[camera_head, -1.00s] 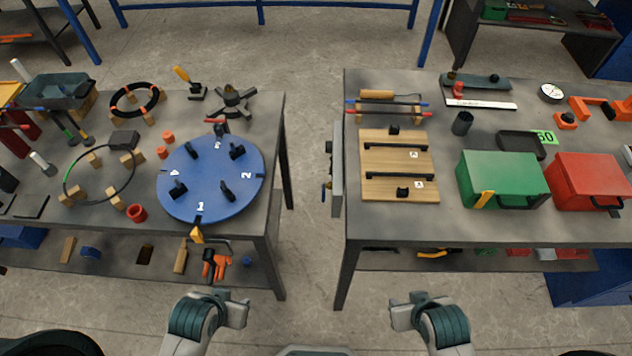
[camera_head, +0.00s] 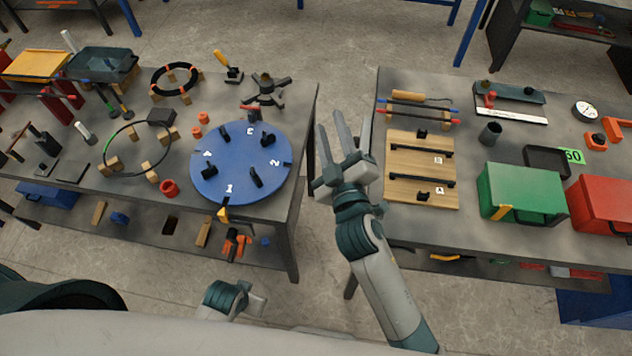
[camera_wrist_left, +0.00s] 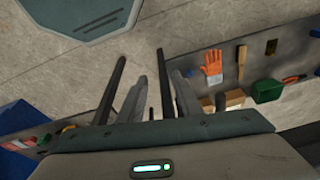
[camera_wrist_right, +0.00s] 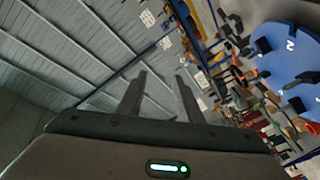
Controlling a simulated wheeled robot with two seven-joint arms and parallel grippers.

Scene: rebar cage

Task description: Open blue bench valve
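The blue valve handle is not visible now; earlier it showed on the upright grey panel at the left end of the right bench (camera_head: 470,226). That spot is now mostly covered by my right gripper (camera_head: 343,122), which points up and away beside the bench's left end. Its fingers also show apart and empty in the right wrist view (camera_wrist_right: 158,85). I cannot tell whether it touches the panel. My left gripper (camera_head: 250,298) is low in front of the left bench. In the left wrist view its fingers (camera_wrist_left: 158,82) are apart with nothing held.
The left bench (camera_head: 305,120) carries a blue numbered disc (camera_head: 240,185) near the gap between benches. The right bench carries a wooden board (camera_head: 408,170), a green box (camera_head: 520,190) and a red box (camera_head: 602,205). The floor between the benches is clear further back.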

